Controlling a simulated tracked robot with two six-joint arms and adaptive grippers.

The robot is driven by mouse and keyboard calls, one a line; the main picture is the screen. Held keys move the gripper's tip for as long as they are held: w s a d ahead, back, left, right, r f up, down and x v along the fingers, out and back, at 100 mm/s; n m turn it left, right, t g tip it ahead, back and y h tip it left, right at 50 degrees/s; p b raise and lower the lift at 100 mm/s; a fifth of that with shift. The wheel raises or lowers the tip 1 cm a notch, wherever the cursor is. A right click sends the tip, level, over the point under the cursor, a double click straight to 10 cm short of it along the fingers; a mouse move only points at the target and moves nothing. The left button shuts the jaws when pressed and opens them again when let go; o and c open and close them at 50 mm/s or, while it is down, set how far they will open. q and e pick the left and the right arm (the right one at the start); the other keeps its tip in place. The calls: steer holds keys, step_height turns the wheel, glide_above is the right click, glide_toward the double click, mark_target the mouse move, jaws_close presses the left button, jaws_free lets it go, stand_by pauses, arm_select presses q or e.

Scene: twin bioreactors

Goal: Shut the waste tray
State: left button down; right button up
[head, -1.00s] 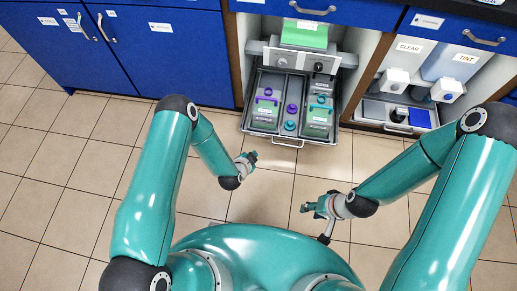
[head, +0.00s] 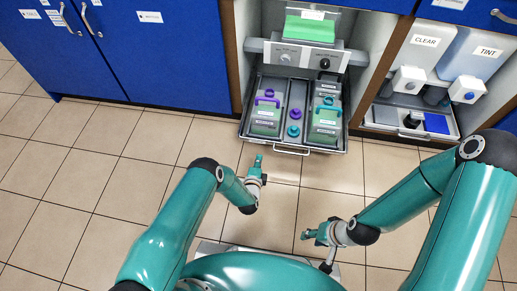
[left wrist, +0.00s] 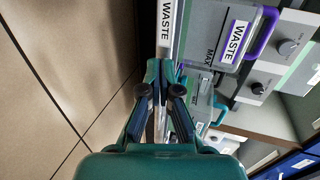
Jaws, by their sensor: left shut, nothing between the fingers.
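The waste tray (head: 247,137) is pulled out of the open cabinet bay over the floor. It holds two grey-green containers, the left with a purple handle (head: 268,100) and the right with a teal one (head: 326,106). A bar handle (head: 291,151) runs along its front. My left gripper (head: 258,159) is shut and empty, just in front of the tray, left of the handle. In the left wrist view its fingertips (left wrist: 162,70) point at the tray's WASTE-labelled front (left wrist: 166,22); contact cannot be told. My right gripper (head: 307,235) is lower, away from the tray; its jaws are unclear.
A grey unit with knobs (head: 302,56) stands behind the tray. The right bay holds CLEAR (head: 424,50) and TINT (head: 485,60) containers above a small tray. Blue cabinet doors (head: 160,50) are on the left. The tiled floor before the tray is clear.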

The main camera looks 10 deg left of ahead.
mark_target(263, 141)
arm_select(q)
steer(key=b+x, duration=0.1)
steer(key=x, duration=0.2)
steer(key=b+x, duration=0.1)
steer(key=x, duration=0.2)
steer(key=shift+w+r+b, duration=0.15)
steer(key=shift+r+b, duration=0.1)
steer(key=shift+b, duration=0.15)
steer(key=shift+w, duration=0.55)
steer(key=shift+w+r, duration=0.15)
